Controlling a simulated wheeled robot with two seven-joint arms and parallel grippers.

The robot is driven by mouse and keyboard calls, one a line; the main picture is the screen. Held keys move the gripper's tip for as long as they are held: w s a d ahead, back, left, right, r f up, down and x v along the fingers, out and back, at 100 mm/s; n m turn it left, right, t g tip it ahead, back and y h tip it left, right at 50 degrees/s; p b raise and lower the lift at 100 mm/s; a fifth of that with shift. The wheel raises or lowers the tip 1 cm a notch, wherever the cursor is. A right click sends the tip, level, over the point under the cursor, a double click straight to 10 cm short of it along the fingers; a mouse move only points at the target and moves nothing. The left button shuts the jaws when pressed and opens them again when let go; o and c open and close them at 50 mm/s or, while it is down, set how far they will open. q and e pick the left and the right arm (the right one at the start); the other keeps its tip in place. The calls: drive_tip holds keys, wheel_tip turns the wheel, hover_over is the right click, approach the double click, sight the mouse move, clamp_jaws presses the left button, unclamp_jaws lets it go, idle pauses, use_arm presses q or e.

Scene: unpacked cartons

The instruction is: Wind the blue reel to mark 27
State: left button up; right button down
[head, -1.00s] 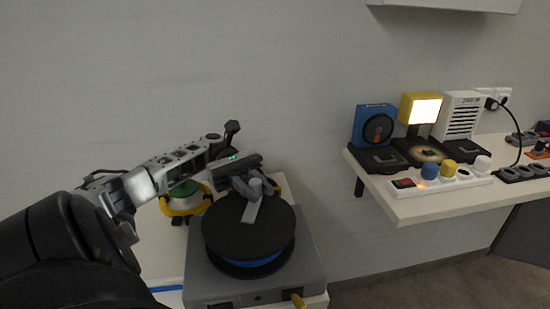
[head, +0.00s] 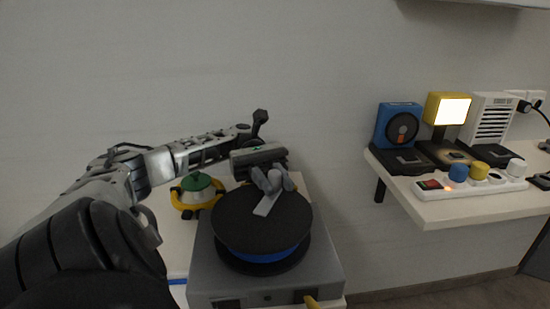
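The blue reel (head: 262,257) has black discs above and below a band of blue and sits flat on a grey box-shaped base (head: 325,270). A grey crank bar (head: 267,206) lies on its top disc (head: 240,222), with an upright grey knob at its far end. My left gripper (head: 273,180) reaches in from the left with its fingers on either side of this knob. I cannot tell whether they press on it. No numbered marks are readable. My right gripper is out of view.
A green and yellow reel-like object (head: 198,190) stands behind and left of the base. On the right, a white shelf (head: 450,208) holds a power strip (head: 470,185), a lit yellow lamp (head: 447,110) and a blue device (head: 398,125).

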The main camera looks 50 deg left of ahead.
sight(274, 172)
use_arm(q)
drive_tip(key=shift+o, duration=1.2)
drive_tip(key=shift+f, duration=0.1)
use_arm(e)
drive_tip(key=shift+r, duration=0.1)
use_arm(q)
drive_tip(key=shift+r, duration=0.35)
wheel_tip(274, 172, up, 3)
drive_tip(key=shift+f+p, duration=0.1)
drive_tip(key=shift+p, duration=0.5)
drive_tip(key=r+p, duration=0.1)
drive_tip(key=s+d+r+p, duration=0.2)
drive_tip(key=p, duration=0.1)
drive_tip(key=shift+d+r, duration=0.15)
drive_tip(key=shift+r, duration=0.2)
drive_tip(key=s+d+r+p, duration=0.6)
drive_tip(key=s+d, duration=0.1)
drive_tip(key=d, duration=0.1)
drive_tip(key=shift+d+p, duration=0.25)
drive_tip(key=shift+p, duration=0.1)
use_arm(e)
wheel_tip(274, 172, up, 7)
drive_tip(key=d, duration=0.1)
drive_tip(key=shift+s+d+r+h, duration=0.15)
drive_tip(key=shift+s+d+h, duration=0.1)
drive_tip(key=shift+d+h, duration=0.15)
